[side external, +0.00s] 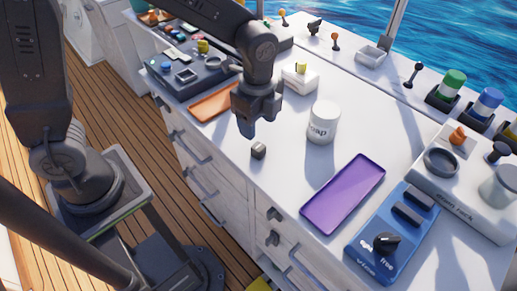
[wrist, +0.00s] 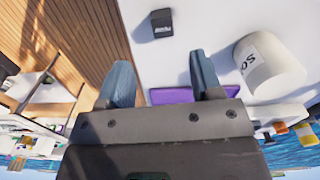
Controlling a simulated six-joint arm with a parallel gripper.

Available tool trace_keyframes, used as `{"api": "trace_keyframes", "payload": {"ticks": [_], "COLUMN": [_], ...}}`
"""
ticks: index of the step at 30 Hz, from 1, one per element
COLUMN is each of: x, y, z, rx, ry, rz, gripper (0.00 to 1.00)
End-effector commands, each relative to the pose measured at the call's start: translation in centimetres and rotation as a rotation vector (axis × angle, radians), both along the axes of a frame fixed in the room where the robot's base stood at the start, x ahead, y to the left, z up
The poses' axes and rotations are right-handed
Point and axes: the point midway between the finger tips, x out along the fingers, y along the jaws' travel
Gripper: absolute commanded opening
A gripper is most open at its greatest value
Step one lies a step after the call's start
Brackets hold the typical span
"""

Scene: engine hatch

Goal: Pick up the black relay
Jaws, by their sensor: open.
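The black relay (side external: 258,150) is a small dark block on the white counter near its front edge. In the wrist view the relay (wrist: 161,23) lies at the top, beyond and between the lines of the two fingers, with pale lettering on its side. My gripper (side external: 250,124) hangs above and slightly left of the relay in the side view, pointing down. In the wrist view my gripper (wrist: 160,85) shows two blue-grey fingers spread apart with nothing between them. The relay and the fingers are apart.
A white soap tub (side external: 323,123) stands right of the relay. A purple tray (side external: 343,194) and a blue vise block (side external: 388,240) lie farther right. An orange tray (side external: 214,103) and a white box (side external: 300,78) are behind my gripper. Bare counter surrounds the relay.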

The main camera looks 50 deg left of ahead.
Motion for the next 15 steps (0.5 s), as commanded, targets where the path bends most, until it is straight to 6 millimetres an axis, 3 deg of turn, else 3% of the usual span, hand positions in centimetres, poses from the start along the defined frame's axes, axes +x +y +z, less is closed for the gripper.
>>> {"api": "trace_keyframes", "payload": {"ticks": [4, 15], "x": [0.0, 0.2], "y": [0.0, -0.1], "z": [-2.6, -6.0], "rx": [0.002, 0.002], "ry": [0.004, 0.003], "rz": [0.002, 0.003], "gripper": [0.60, 0.60]}}
